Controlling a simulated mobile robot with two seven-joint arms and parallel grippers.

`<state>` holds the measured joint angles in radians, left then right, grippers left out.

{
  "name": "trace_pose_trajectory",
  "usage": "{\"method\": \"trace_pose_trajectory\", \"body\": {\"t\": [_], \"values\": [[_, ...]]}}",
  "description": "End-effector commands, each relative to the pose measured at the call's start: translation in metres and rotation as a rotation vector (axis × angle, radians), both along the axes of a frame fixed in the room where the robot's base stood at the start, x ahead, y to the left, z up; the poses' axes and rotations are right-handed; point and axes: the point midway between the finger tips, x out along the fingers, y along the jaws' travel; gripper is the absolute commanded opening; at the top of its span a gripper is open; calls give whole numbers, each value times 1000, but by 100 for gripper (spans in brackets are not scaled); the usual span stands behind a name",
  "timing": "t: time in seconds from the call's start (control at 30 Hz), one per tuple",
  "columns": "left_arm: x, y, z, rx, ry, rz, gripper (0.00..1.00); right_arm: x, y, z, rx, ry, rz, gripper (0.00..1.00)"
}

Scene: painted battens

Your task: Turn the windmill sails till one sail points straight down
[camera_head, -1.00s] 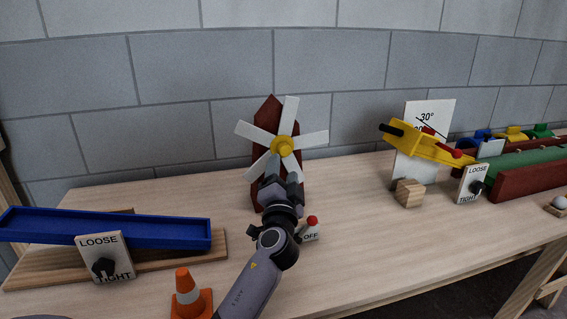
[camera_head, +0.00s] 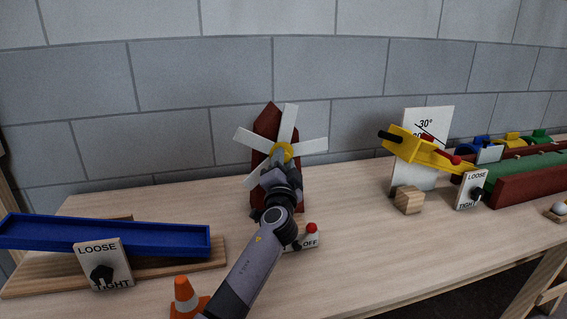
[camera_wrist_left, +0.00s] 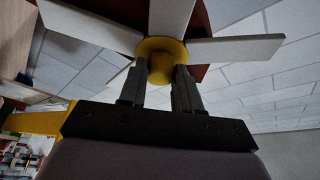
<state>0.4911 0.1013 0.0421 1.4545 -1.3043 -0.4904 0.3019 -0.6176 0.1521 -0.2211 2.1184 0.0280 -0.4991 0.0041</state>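The windmill has a dark red tower (camera_head: 266,118) at the back of the bench, with flat white sails (camera_head: 289,121) around a yellow hub (camera_head: 282,149). One sail points nearly straight up, one right, one upper left and one lower left; the lower right is hidden by my gripper in the head view. My left gripper (camera_head: 275,165) is at the hub. In the left wrist view its two fingers (camera_wrist_left: 161,82) stand apart, one on each side of the yellow hub knob (camera_wrist_left: 160,67). I cannot tell whether they touch it. My right gripper is out of view.
A small box marked OFF with a red button (camera_head: 311,228) stands right of my left wrist. A blue trough (camera_head: 105,233), a LOOSE/TIGHT plate (camera_head: 103,262) and an orange cone (camera_head: 185,298) are left. A wooden block (camera_head: 409,200) and a yellow lever (camera_head: 425,152) are right.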

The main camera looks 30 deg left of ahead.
Motion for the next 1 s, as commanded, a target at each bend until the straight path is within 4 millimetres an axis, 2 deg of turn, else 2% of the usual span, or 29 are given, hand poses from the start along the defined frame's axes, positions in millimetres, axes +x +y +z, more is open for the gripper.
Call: {"method": "trace_pose_trajectory", "body": {"t": [0.03,0.07,0.23,0.37,0.5,0.8,1.0], "values": [[0,0,0,0,0,0,7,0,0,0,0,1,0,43],[0,0,0,0,0,0,0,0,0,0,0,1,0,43],[0,0,1,4,5,0,0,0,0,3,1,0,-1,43],[0,0,5,36,44,0,0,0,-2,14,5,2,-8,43],[-1,1,7,95,114,1,0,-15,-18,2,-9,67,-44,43],[-1,1,8,217,258,1,0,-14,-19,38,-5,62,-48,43],[-1,1,5,265,313,1,0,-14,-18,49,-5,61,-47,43]]}}
